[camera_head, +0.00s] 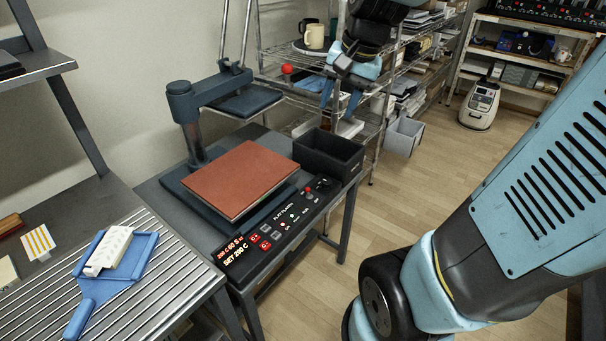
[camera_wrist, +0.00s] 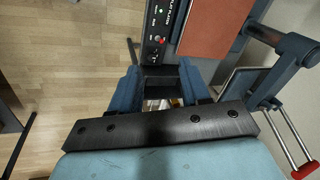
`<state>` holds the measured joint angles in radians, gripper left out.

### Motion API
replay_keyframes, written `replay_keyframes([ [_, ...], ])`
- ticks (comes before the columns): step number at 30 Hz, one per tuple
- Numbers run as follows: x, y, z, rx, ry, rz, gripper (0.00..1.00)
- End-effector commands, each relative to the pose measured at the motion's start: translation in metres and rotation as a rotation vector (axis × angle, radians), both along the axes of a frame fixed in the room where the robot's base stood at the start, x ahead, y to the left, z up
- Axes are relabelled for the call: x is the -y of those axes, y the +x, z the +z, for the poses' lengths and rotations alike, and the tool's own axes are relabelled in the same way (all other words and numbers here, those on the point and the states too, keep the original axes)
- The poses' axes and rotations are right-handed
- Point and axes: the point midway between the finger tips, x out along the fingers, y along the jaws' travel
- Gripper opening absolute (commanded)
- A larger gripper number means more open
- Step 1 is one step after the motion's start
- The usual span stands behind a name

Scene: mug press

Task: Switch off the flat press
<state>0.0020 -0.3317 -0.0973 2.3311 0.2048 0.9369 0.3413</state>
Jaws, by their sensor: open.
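The flat press (camera_head: 190,130) stands on a dark table, its upper plate (camera_head: 250,101) swung to the back, clear of the reddish-brown pad (camera_head: 240,178). Its black control panel (camera_head: 272,238) runs along the front, with a lit red and yellow display, red buttons and small lights. A dark switch (camera_head: 323,184) sits at the panel's far end; its position is too small to tell. The panel also shows at the top of the wrist view (camera_wrist: 155,25). My gripper (camera_head: 338,112) is open and empty, above and beyond the dark bin. Its blue fingers (camera_wrist: 160,88) show apart in the wrist view.
A dark open bin (camera_head: 328,155) stands at the table's far right corner, near the switch. Wire shelves (camera_head: 285,50) with a cream mug (camera_head: 314,36) stand behind. A slatted bench (camera_head: 130,290) with a blue scoop (camera_head: 90,295) is at left. The floor at right is open.

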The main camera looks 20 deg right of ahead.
Motion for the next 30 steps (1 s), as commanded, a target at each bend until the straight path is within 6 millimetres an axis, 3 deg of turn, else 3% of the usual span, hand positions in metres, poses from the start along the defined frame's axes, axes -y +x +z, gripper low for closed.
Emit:
replay_keyframes([
  [14, 0.018, 0.098, -0.077, -0.298, 0.189, -0.459, 0.46],
  [24, 0.037, 0.156, -0.156, -0.503, 0.258, -0.805, 0.46],
  [30, 0.049, 0.181, -0.207, -0.606, 0.272, -0.997, 0.46],
])
